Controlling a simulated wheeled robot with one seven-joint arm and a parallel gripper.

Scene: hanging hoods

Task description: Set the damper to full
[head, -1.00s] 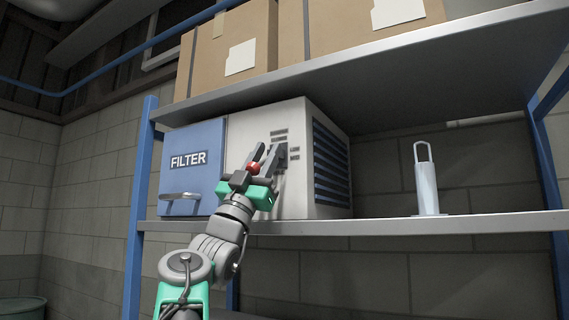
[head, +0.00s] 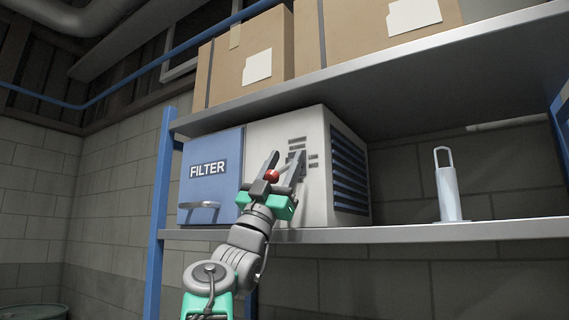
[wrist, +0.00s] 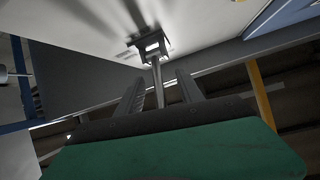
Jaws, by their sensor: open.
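A white and blue hood unit (head: 318,205) stands on the shelf. Its front has a blue door marked FILTER and, to the right, small damper labels (head: 297,142); LOW and MED are partly readable beside it. The damper lever has a red knob (head: 271,176), which sits between the fingers of my gripper (head: 286,157). In the wrist view the lever's metal rod (wrist: 157,75) runs from a dark bracket (wrist: 151,45) down between the two spread fingers, apart from both. My gripper is open around the lever. The fingers partly hide the lever's base, so its exact setting is unclear.
Cardboard boxes (head: 245,66) sit on the upper shelf (head: 400,85) above the unit. A pale cylinder with a loop handle (head: 449,190) stands to the right on the lower shelf (head: 420,232). A blue post (head: 160,215) rises at the left. Space before the unit is clear.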

